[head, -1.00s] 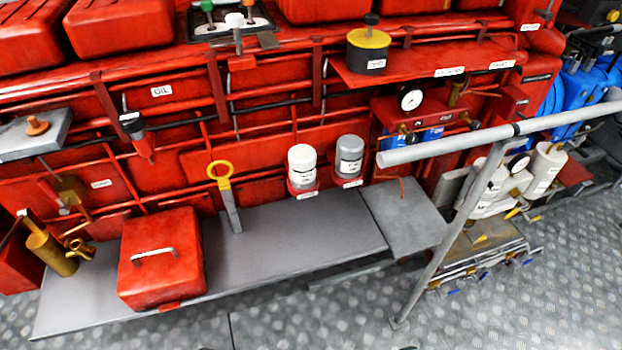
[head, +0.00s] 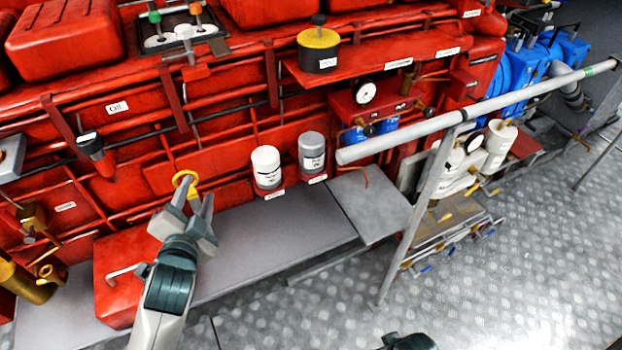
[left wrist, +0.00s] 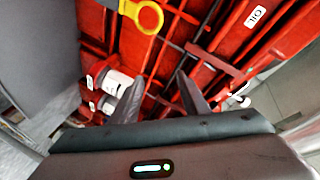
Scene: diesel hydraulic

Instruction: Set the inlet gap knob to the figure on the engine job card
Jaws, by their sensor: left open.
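A black cylinder with a yellow top and a black knob (head: 318,45) stands on the red shelf; its label is too small to read, and I cannot tell if it is the inlet gap knob. I cannot make out a job card. My left gripper (head: 194,198) is open and empty, in front of the engine side, by a yellow ring handle (head: 184,180) that it partly covers. In the left wrist view my gripper (left wrist: 160,78) shows open, with the yellow ring handle (left wrist: 149,18) beyond the fingertips. My right gripper's fingers do not show.
A white-capped canister (head: 266,165) and a grey-capped canister (head: 312,150) sit above the grey bench (head: 265,240). A red box (head: 112,262) is on the bench at left. A pressure gauge (head: 365,92) is on the engine.

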